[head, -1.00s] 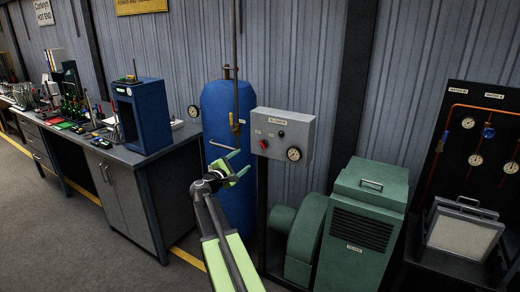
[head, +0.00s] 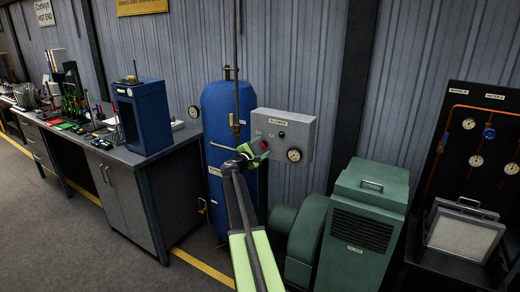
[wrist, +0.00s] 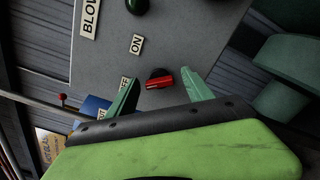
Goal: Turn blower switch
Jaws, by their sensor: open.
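The blower panel (head: 296,126) is a grey box on a stand, with a label, a dark knob and a round gauge (head: 294,155). In the wrist view the blower switch (wrist: 160,79) is a dark round knob with a red bar, beside the ON label (wrist: 137,44). My gripper (head: 259,145) is at the left part of the panel and covers the switch area in the head view. In the wrist view my gripper (wrist: 163,92) is open, its green fingers on either side of the switch. Whether they touch it I cannot tell.
A blue tank (head: 226,185) with a pipe stands left of the panel. The green blower and filter unit (head: 361,220) stands below right. A workbench (head: 150,163) is at left.

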